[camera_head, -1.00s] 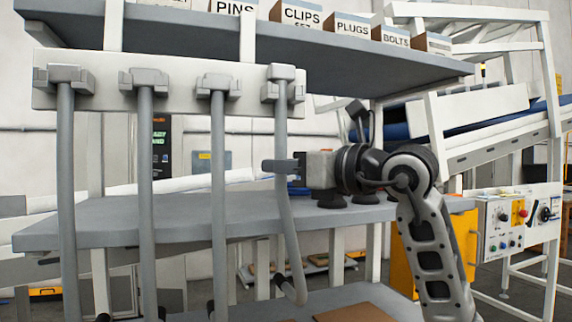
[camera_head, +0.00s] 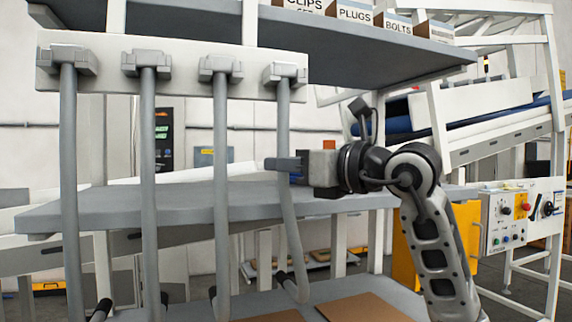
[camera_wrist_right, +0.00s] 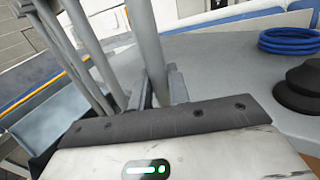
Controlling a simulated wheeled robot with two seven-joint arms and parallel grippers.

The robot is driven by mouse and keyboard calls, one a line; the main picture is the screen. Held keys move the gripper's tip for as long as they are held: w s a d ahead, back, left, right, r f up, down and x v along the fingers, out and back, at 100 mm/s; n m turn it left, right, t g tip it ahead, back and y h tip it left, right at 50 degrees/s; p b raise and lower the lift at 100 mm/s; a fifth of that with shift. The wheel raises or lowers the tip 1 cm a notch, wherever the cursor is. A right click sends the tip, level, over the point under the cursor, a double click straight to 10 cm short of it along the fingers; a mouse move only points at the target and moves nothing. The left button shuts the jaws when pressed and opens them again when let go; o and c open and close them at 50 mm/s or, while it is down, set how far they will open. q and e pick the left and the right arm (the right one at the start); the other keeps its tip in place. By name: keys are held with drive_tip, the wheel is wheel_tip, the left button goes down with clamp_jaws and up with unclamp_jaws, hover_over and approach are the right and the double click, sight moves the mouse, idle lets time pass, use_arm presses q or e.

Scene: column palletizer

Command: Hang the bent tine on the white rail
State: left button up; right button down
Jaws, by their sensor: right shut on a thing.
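The bent tine (camera_head: 285,127) is a grey rod at the right end of the white rail (camera_head: 108,72). Its upper end is at the rightmost grey bracket (camera_head: 284,75), and its lower part slants to the right. Whether it is fully seated in the bracket cannot be told. My right gripper (camera_head: 284,164) is shut around the rod, well below the rail. In the right wrist view the rod (camera_wrist_right: 146,35) runs down between the fingers (camera_wrist_right: 158,92). My left gripper is not in view.
Three other tines (camera_head: 148,190) hang from brackets to the left. A grey shelf (camera_head: 120,208) lies behind them, and an upper shelf (camera_head: 350,55) carries labelled boxes. A control box (camera_head: 510,220) stands at the right. A blue coil (camera_wrist_right: 285,42) lies on the surface in the wrist view.

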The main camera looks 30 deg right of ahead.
drive_tip(key=shift+r, duration=0.1)
drive_tip(key=c, duration=1.3)
unclamp_jaws()
drive_tip(key=shift+o, duration=0.2)
use_arm(q)
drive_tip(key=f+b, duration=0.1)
drive_tip(key=b, duration=0.1)
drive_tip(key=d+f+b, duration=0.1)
drive_tip(key=b, duration=0.2)
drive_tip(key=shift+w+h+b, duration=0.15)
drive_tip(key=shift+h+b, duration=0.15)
drive_tip(key=shift+b, duration=0.05)
use_arm(e)
drive_tip(key=v, duration=1.6)
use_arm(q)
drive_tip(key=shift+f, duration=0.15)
